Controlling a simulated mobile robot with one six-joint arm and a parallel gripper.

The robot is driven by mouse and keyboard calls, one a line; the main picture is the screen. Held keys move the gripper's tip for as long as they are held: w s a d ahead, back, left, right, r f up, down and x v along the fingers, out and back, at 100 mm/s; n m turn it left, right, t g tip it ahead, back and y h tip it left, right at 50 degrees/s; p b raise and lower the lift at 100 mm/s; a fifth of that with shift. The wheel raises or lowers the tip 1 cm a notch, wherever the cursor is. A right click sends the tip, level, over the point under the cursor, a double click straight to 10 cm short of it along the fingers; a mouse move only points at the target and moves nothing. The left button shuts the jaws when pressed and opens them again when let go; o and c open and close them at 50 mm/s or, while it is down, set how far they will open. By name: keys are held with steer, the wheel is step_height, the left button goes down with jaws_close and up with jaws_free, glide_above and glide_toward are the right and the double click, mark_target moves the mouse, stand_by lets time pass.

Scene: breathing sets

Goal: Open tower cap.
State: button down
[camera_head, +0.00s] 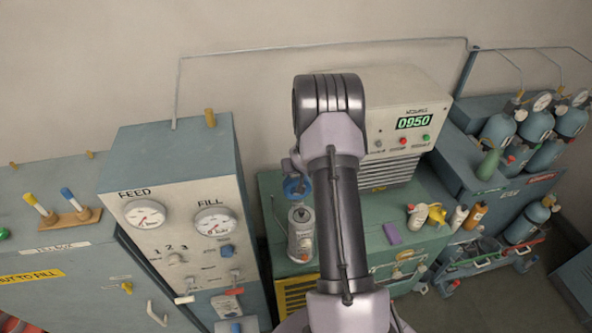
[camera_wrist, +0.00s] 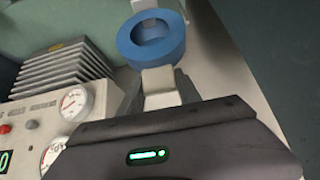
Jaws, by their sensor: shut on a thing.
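The tower (camera_head: 301,240) is a grey-white upright cylinder on the green bench, left of my arm in the head view. A blue ring-shaped cap (camera_head: 297,188) shows just above the tower's top and looks apart from it. The cap (camera_wrist: 152,52) is large in the wrist view, with its hollow facing the camera. My gripper (camera_wrist: 152,38) is shut on the cap, one finger on the near side and one on the far side. In the head view my arm hides most of the gripper.
A cream unit with a green display (camera_head: 412,122) stands behind my arm. The grey feed/fill panel (camera_head: 180,190) rises close on the left. Bottles (camera_head: 458,218) and a purple block (camera_head: 391,233) are on the bench (camera_head: 420,246) to the right. Gas cylinders (camera_head: 497,130) stand farther right.

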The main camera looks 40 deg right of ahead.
steer(key=c, duration=0.8)
jaws_free()
steer(key=shift+w+d+f, duration=0.1)
steer(key=shift+w, duration=0.05)
steer(key=shift+c, duration=0.2)
steer(key=p+v, duration=0.2)
steer(key=v, duration=1.5)
steer(key=shift+r+p, duration=0.2)
steer(key=shift+p, duration=0.2)
